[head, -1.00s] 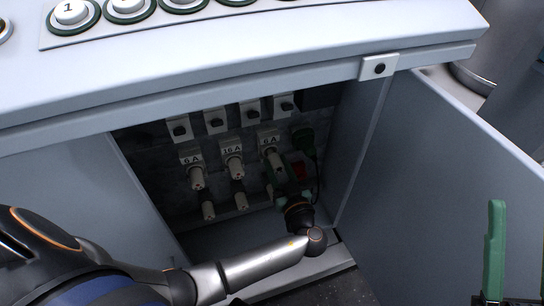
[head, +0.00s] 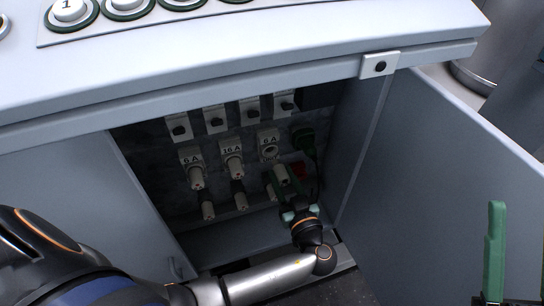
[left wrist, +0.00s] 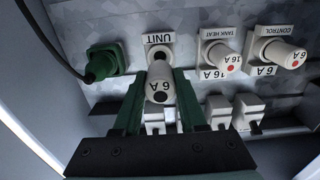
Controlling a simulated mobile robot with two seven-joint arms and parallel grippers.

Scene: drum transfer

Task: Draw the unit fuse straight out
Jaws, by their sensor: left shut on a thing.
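The unit fuse (head: 281,174) is a pale cylinder, shut between the green fingers of my left gripper (head: 290,192) inside the cabinet. The left wrist view shows the fuse (left wrist: 160,86), marked 6 A with a dark end, between the fingers (left wrist: 160,100). Its holder (head: 269,148), under a 6 A label, shows an open round socket, with the fuse in front and below. The holder marked UNIT (left wrist: 158,48) is partly hidden behind the fuse in the wrist view. My right gripper (head: 516,255) is partly in view at the lower right, fingers apart.
The 6 A control fuse (head: 196,178) and 16 A tank heat fuse (head: 234,168) sit to the left. Switches (head: 215,121) line the row above. A green plug (head: 304,137) with a cable is close at right. The open door (head: 440,170) and cabinet walls bound the space.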

